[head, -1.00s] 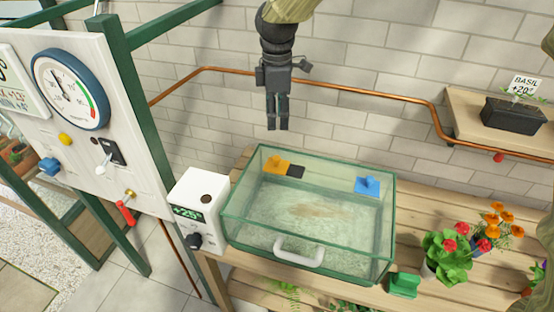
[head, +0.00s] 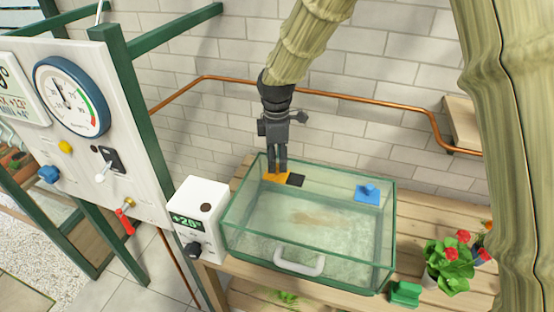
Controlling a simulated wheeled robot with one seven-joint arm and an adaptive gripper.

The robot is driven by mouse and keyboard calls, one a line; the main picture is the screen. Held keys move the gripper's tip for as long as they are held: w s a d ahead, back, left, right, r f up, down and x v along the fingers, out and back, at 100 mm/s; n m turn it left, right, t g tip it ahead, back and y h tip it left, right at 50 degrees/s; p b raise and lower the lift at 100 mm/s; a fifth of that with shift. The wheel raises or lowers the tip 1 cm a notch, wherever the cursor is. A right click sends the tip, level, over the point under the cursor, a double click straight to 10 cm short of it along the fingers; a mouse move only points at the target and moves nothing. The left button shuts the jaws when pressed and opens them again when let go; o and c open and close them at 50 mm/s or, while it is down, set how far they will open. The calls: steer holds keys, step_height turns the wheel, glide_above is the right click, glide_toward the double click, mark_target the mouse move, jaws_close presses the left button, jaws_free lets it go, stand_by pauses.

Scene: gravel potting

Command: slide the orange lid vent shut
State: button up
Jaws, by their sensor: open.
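The orange lid vent (head: 276,178) is a flat slider at the back left of the clear lid on the glass propagator box (head: 232,232). A dark square opening (head: 295,180) shows just to its right. My gripper (head: 277,172) points straight down, open, with its fingertips at the orange vent. The fingers hide most of the vent's knob, and I cannot tell whether they touch it. A blue vent (head: 367,194) with a knob sits at the back right of the lid.
A white control box (head: 201,214) with a green display stands left of the glass box. Potted red flowers (head: 449,262) and a green block (head: 404,293) are to the right on the wooden bench (head: 415,222). A copper pipe (head: 370,102) runs along the wall behind.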

steer(key=shift+f, duration=0.85)
jaws_close()
steer(key=shift+d, duration=0.1)
steer(key=shift+s+d+p, duration=0.2)
steer(key=shift+s+d, duration=0.05)
steer(key=shift+d, duration=0.6)
steer(key=shift+s+d+p, duration=0.25)
steer(key=shift+s+d, duration=0.05)
steer(key=shift+d, duration=0.5)
steer(key=shift+s+d+p, duration=0.2)
steer(key=shift+s+d, duration=0.05)
steer(key=shift+d, duration=0.6)
jaws_free()
steer(key=shift+s+d, duration=0.1)
steer(key=shift+d, duration=0.15)
